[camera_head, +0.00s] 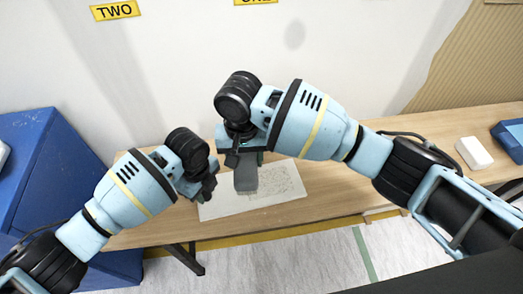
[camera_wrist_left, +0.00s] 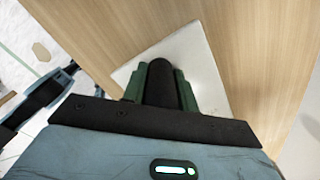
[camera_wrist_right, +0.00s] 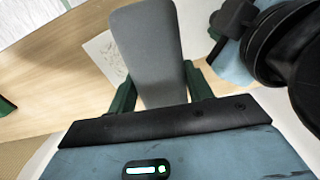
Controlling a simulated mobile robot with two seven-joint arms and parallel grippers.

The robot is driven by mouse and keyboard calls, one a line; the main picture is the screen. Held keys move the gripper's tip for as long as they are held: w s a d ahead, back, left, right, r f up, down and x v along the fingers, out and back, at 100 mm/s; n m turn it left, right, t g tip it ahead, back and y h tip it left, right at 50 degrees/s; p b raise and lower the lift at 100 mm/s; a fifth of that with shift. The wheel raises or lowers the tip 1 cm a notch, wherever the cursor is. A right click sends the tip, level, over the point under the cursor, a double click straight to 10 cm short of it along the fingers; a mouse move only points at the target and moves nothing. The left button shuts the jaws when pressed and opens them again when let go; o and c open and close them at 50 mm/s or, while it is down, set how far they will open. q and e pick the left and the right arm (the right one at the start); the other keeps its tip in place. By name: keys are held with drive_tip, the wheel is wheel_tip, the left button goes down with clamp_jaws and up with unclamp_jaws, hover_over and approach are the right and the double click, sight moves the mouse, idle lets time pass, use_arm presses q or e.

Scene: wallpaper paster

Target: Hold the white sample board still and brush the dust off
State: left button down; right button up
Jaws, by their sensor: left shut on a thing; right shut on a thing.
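The white sample board (camera_head: 287,204) lies on the wooden table, with grey-brown dust specks over its right part. It also shows in the left wrist view (camera_wrist_left: 205,70) and in part in the right wrist view (camera_wrist_right: 98,46). My left gripper (camera_head: 208,193) is at the board's left end, its green fingers shut on a black rounded piece (camera_wrist_left: 162,85). I cannot tell whether this piece is fixed to the board. My right gripper (camera_head: 243,158) is shut on a grey brush (camera_wrist_right: 147,50), held over the board's left-middle part. The brush hides some of the board; contact is unclear.
The wooden table (camera_head: 330,183) runs along a wall with yellow "TWO" (camera_head: 115,10) and "ONE" (camera_head: 255,1) labels. A white block (camera_head: 474,152) and a blue container (camera_head: 510,138) are at the right. A blue cabinet (camera_head: 60,180) stands at the left.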

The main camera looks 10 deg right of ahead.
use_arm(q)
drive_tip(key=shift+s+f, duration=0.15)
use_arm(e)
drive_tip(key=shift+a+f, duration=0.1)
drive_tip(key=shift+f, duration=3.2)
